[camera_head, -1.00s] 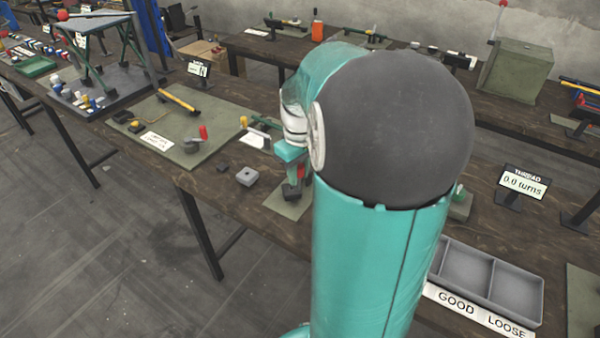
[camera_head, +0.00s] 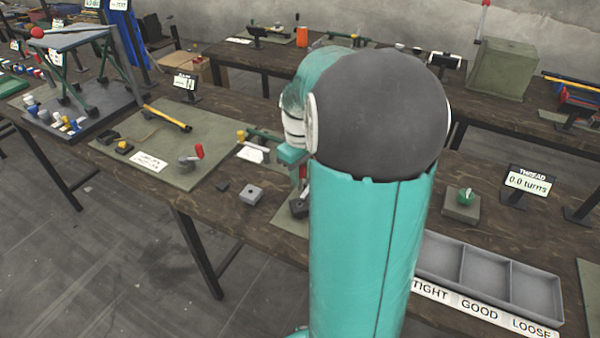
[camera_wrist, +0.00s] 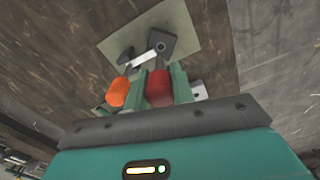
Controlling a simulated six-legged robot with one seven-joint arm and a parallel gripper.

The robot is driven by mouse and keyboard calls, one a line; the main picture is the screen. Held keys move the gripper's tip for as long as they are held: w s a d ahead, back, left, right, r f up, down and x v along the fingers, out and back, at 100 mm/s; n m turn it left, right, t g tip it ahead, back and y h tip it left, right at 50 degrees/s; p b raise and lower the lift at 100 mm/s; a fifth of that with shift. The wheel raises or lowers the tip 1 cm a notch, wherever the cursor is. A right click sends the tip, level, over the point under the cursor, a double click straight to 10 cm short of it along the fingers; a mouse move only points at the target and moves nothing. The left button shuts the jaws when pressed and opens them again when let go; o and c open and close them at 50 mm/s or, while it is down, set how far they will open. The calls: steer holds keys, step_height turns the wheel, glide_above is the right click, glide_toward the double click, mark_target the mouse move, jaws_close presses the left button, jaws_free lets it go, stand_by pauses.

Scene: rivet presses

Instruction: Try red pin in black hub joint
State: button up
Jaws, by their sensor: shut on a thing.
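My gripper (camera_wrist: 159,76) is shut on the red pin (camera_wrist: 160,92), which stands between its two green fingers. In the head view the red pin (camera_head: 303,172) shows as a small red piece under my gripper (camera_head: 294,156), mostly hidden by my arm. The black hub joint (camera_wrist: 161,46) lies on a green mat beyond the fingertips in the wrist view, with a round hole at one end. In the head view the black hub joint (camera_head: 299,208) sits below the pin, partly covered by my arm. The pin appears apart from the hub.
An orange cylinder (camera_wrist: 118,92) and a white bar (camera_wrist: 143,58) lie left of the pin in the wrist view. A sorting tray (camera_head: 487,306) and thread display (camera_head: 527,181) stand right.

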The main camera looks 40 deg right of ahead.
mark_target(299, 189)
steer(key=shift+w+a, duration=0.15)
steer(key=shift+f, duration=2.6)
steer(key=shift+f, duration=0.4)
stand_by(0.6)
steer(key=shift+r, duration=3.05)
